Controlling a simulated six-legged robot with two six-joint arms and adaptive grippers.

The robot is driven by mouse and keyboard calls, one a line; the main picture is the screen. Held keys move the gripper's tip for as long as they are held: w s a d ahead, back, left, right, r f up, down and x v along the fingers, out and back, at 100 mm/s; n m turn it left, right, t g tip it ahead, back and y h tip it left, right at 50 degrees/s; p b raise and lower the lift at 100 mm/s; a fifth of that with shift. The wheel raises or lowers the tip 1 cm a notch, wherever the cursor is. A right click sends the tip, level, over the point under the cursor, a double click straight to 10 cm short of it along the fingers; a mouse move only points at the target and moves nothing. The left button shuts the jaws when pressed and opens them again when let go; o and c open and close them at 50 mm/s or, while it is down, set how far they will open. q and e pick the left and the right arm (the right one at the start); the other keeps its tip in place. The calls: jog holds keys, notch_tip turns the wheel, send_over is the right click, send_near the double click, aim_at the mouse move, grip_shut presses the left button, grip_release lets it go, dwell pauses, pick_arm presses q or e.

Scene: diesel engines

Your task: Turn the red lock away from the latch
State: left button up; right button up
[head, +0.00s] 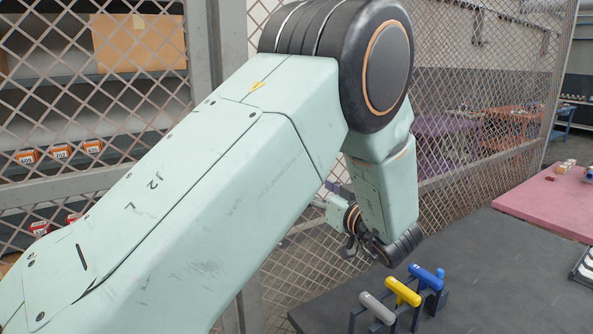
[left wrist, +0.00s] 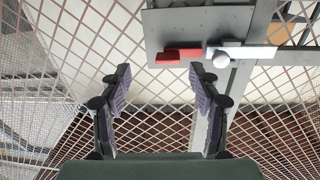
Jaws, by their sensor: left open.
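The red lock (left wrist: 182,56) is a small red bar lying roughly level on a grey plate (left wrist: 165,30) fixed to the mesh fence, at the top middle of the left wrist view. Just right of it is the latch (left wrist: 245,52), a pale bar with a round white knob. My left gripper (left wrist: 160,75) is open and empty. Its two fingers point towards the plate, and the red lock lies beyond the gap between the fingertips, apart from them. In the head view my left arm covers much of the scene, and I cannot make out the lock or latch there.
A mesh fence (head: 300,250) stands close in front of my left arm. A dark table (head: 490,270) at the lower right carries blue, yellow and grey T-handled tools (head: 403,292) in a rack. A pink-topped table (head: 550,205) stands farther right.

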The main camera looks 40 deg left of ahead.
pick_arm(q)
jog(key=w+a+r+n+g+p, duration=0.1)
jog(key=w+a+r, duration=0.1)
jog(key=a, duration=0.6)
jog(key=shift+y+p, duration=0.3)
jog(key=shift+p, duration=0.1)
jog(key=shift+c, duration=0.3)
jog(key=c, duration=1.1)
